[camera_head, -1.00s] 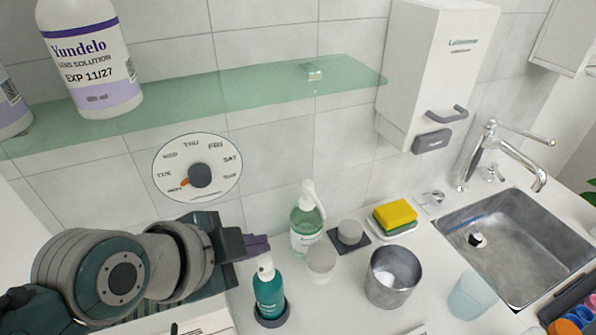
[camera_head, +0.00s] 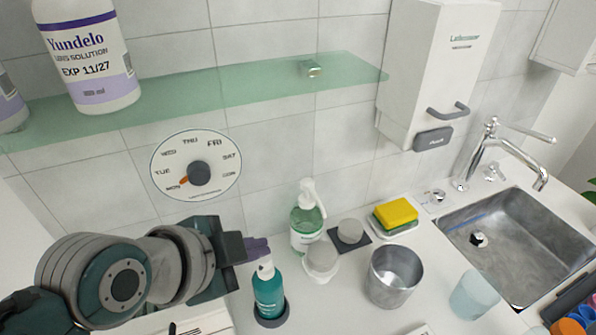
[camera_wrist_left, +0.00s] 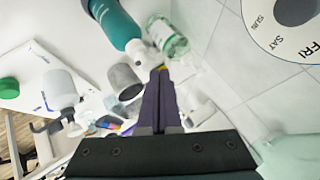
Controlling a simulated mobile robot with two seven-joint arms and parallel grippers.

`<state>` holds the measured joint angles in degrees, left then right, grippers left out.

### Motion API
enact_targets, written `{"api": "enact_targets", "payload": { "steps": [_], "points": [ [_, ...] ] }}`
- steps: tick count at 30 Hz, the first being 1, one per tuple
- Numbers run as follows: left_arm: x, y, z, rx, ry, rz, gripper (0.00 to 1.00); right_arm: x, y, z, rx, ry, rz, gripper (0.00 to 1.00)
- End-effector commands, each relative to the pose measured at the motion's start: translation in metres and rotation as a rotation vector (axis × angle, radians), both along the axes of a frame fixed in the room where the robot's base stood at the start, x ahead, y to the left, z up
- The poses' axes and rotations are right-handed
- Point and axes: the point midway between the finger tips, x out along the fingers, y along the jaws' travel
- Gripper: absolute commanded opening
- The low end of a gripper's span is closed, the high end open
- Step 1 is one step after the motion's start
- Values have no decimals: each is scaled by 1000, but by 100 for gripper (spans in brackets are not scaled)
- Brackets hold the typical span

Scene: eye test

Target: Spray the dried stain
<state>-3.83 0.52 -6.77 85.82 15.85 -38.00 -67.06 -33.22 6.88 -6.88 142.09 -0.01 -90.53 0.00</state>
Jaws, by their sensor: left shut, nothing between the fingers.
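A teal bottle (camera_head: 268,292) with a white nozzle top stands upright in a dark ring holder (camera_head: 271,318) on the counter. It also shows in the left wrist view (camera_wrist_left: 117,24). My left gripper (camera_head: 259,248) is shut and empty, its purple fingers just above and behind the bottle's white top in the head view. In the left wrist view the shut fingers (camera_wrist_left: 157,98) point toward the bottles; I cannot tell whether they touch the teal one. A clear green pump bottle (camera_head: 306,228) stands behind, near the wall. I see no dried stain. My right gripper is not in view.
A white cup (camera_head: 321,263), a steel cup (camera_head: 393,277), a yellow-green sponge (camera_head: 396,213) and a pale tumbler (camera_head: 473,296) stand to the right, before the sink (camera_head: 520,245). A glass shelf (camera_head: 230,92) and a dial (camera_head: 170,190) are on the wall above my arm.

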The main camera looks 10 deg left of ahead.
Motion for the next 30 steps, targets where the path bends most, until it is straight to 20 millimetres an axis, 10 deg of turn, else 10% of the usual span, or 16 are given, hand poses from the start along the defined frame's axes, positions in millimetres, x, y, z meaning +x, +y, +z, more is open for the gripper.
{"api": "enact_targets", "payload": {
  "steps": [30],
  "points": [
    [0, 0, -7, 1, 1, -1, 0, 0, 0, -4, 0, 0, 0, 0]
  ]
}}
